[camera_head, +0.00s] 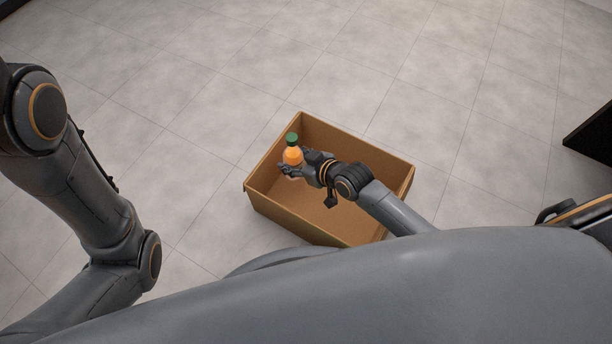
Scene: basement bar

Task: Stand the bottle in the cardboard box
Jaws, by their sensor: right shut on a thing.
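The bottle (292,153) is orange with a dark green cap and looks upright. My right gripper (291,168) is shut on its lower part. The open cardboard box (397,191) stands on the floor in the middle of the view. The bottle and the right gripper show over the left part of the box's opening. I cannot tell whether the bottle's base touches the box bottom, as the fingers hide it. My right arm crosses over the box's right side and hides part of it. My left arm is at the left, and its gripper is out of view.
The grey tiled floor (200,80) is clear behind and to the left of the box. A dark object (592,145) stands at the right edge, well apart from the box. The box's walls rise around the right gripper.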

